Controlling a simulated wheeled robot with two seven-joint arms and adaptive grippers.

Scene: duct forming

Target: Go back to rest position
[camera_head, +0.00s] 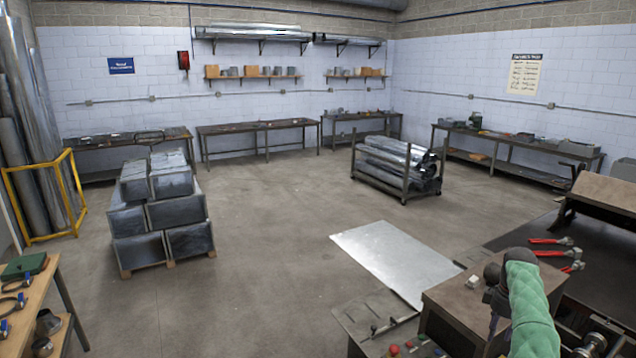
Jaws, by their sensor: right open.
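My right arm comes in at the lower right in a green padded sleeve. My right gripper (491,298) is dark and sits beside the sleeve's upper end, over a brown-topped bench or machine (448,297). It is open and I see nothing held in it. Its fingers are small and partly hidden by the sleeve. A small white object (473,282) is just left of it on the brown top. My left gripper is out of view.
A sheet of metal (395,260) lies left of the machine. Red-handled tools (550,241) lie on the dark table at right. Stacked ducts (163,215) and a cart of metal rolls (397,170) stand farther off. A wooden bench (35,290) is at lower left. The middle floor is clear.

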